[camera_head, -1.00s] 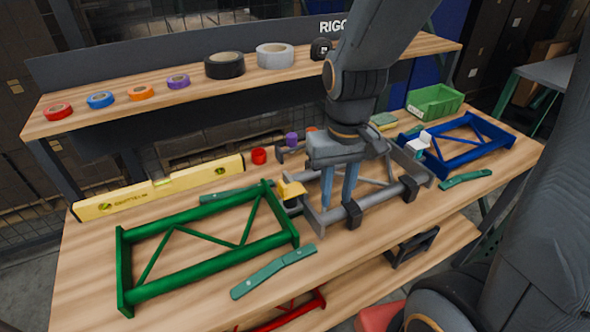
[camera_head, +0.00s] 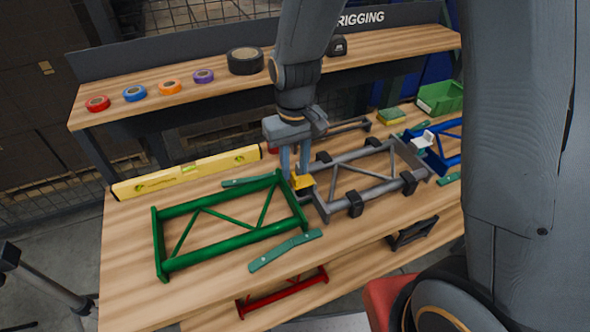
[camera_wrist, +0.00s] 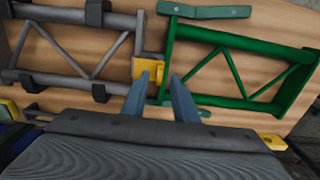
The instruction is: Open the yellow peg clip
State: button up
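The yellow peg clip (camera_head: 302,183) sits at the joint between the green frame (camera_head: 213,222) and the grey frame (camera_head: 366,154). In the wrist view the clip (camera_wrist: 150,66) lies between the ends of both frames. My gripper (camera_head: 295,172) is pointed down at the clip, with its two blue-grey fingers apart and nothing held between them. In the wrist view my gripper (camera_wrist: 161,78) has its left fingertip overlapping the clip's lower edge and its right fingertip over the green frame's end. I cannot tell whether a finger touches the clip. The fingers partly hide the clip.
A white clip (camera_head: 423,142) sits between the grey frame and a blue frame (camera_head: 440,161). Green straps (camera_head: 285,250) lie on the bench. A yellow level (camera_head: 188,172) lies behind the green frame. Tape rolls (camera_head: 245,61) stand on the raised shelf.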

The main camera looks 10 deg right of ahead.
aim_at(303, 178)
jog(key=shift+f, duration=1.2)
grip_shut()
